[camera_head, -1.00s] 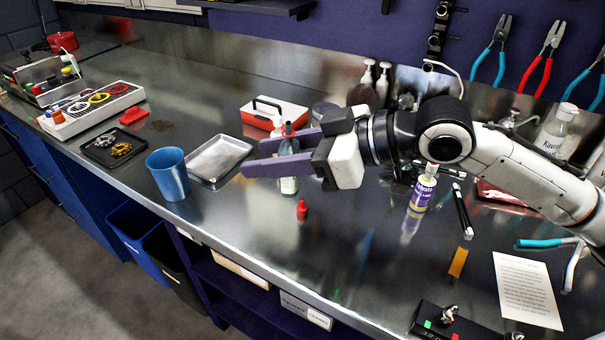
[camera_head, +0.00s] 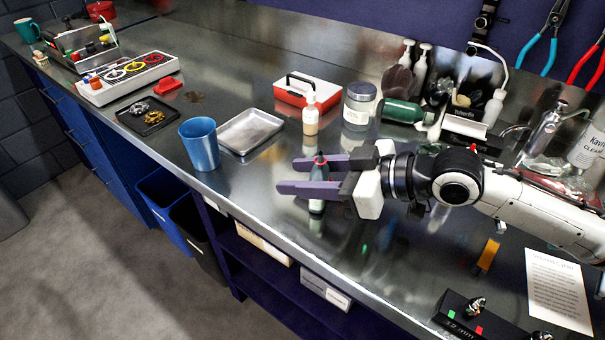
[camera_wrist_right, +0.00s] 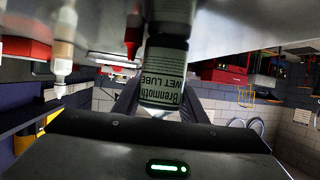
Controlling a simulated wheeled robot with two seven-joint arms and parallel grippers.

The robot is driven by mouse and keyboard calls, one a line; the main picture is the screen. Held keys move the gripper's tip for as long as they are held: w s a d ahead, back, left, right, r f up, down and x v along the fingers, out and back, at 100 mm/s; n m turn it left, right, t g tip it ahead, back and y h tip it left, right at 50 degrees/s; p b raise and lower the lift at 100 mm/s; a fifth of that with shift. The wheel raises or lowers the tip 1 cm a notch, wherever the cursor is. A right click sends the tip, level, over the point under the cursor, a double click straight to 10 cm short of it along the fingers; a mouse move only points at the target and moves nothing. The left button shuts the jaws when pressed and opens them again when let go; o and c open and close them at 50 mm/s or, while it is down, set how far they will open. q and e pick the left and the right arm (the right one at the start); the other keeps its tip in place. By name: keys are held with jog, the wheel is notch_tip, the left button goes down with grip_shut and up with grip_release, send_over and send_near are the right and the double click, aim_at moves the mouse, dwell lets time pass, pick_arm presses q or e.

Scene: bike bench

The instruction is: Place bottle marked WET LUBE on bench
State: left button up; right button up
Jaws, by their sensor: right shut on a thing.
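The WET LUBE bottle (camera_head: 317,205) is upright in the head view, a dark bottle with a pale label, partly hidden by the fingers. My right gripper (camera_head: 289,176) is shut on it, with one purple finger on either side. In the right wrist view, which is upside down, the bottle (camera_wrist_right: 164,78) shows its "WET LUBE" label between the fingers. Its base is at or just above the bench (camera_head: 240,190); I cannot tell whether it touches. A small red item (camera_wrist_right: 133,38) stands beside it in the wrist view. My left gripper is out of view.
A blue cup (camera_head: 199,143) and a metal tray (camera_head: 249,131) stand to the left. A small pale bottle (camera_head: 310,120), a grey-lidded jar (camera_head: 358,108) and a red-and-white case (camera_head: 305,93) are behind. The bench's front edge is near; bare metal surrounds the bottle.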

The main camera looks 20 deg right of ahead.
jog(key=shift+f, duration=0.1)
jog(key=o, duration=0.8)
